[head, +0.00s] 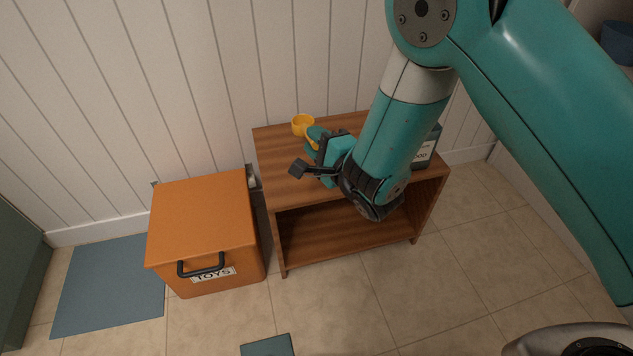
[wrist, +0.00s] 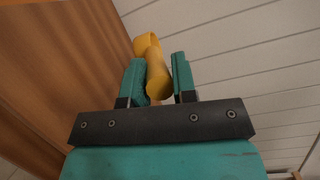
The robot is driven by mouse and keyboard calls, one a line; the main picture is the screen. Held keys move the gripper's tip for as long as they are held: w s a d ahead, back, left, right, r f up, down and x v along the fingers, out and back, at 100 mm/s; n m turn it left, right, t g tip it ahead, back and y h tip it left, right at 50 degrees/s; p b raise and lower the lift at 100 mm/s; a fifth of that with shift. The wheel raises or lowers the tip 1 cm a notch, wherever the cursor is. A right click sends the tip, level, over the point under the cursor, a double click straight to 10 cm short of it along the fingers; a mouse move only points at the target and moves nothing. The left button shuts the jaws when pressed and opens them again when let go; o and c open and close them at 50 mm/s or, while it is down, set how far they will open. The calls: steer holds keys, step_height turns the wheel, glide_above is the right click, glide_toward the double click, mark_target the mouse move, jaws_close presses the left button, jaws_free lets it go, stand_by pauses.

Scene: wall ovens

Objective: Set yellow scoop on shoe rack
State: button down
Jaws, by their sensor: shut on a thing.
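The yellow scoop (head: 303,124) shows at the back left of the wooden shoe rack's top (head: 280,160) in the head view. Its cup is beyond my fingers and its handle runs back toward my gripper. In the wrist view the scoop (wrist: 153,62) has its handle between the two green fingers. My gripper (wrist: 160,80) is shut on the handle; it also shows in the head view (head: 315,142), low over the rack top. I cannot tell whether the scoop touches the rack. The rack's open lower shelf looks empty where visible.
An orange toy box (head: 205,225) with a black handle stands left of the rack. A dark labelled container (head: 425,150) stands on the rack's right end, partly behind my arm. The panelled wall is close behind. A blue mat (head: 110,285) lies at left.

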step_height(320, 180, down, 7)
steer(key=b, duration=0.3)
steer(key=shift+f+b, duration=0.2)
steer(key=shift+b, duration=0.1)
steer(key=shift+r, duration=0.15)
steer(key=c, duration=0.9)
jaws_free()
